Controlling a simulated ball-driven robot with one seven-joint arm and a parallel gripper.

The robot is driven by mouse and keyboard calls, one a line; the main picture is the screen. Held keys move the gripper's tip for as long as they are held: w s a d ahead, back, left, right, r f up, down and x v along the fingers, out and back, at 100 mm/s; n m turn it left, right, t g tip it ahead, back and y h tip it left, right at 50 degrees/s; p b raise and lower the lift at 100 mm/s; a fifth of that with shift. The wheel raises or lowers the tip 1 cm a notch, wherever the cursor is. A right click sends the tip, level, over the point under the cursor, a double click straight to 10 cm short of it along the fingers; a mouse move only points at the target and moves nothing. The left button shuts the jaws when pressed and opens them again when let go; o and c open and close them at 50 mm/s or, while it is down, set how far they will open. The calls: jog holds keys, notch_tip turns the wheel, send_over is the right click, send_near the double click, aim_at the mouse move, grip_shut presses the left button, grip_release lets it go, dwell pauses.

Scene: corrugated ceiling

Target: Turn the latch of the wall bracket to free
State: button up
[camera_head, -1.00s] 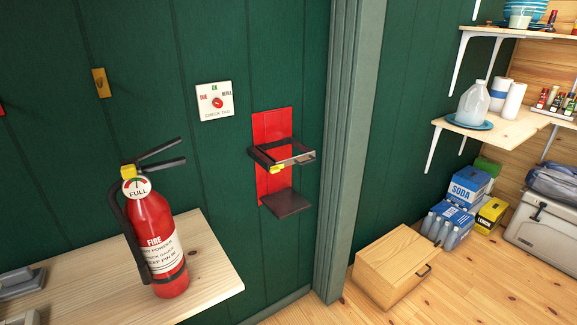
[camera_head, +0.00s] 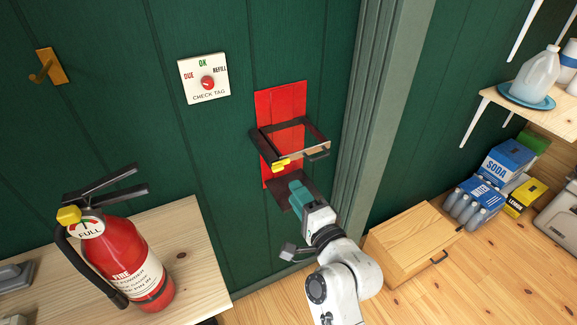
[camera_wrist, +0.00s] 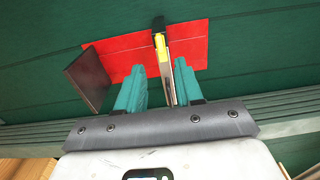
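The wall bracket has a red backplate (camera_head: 287,98), a dark rectangular frame (camera_head: 262,143) and a dark lower plate (camera_head: 278,193). A metal bar with a dark handle (camera_head: 318,154) closes the frame's front. A yellow piece (camera_head: 281,165), which looks like the latch, sits at the bar's left end. It also shows in the wrist view (camera_wrist: 162,49). My gripper (camera_head: 297,188) is just below the frame, in front of the lower plate. In the wrist view its teal fingers (camera_wrist: 159,68) are open, with the bar seen edge-on between them. I cannot tell whether they touch it.
A fire extinguisher (camera_head: 118,262) stands on a wooden shelf (camera_head: 195,228) at left. A tag dial (camera_head: 206,83) and a brass hook (camera_head: 49,66) are on the green wall. A door-frame post (camera_head: 375,110) rises right of the bracket. A wooden box (camera_head: 410,240) stands on the floor.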

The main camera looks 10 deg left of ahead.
aim_at(279, 170)
jog(key=x, duration=0.9)
jog(key=shift+a, duration=0.1)
grip_shut()
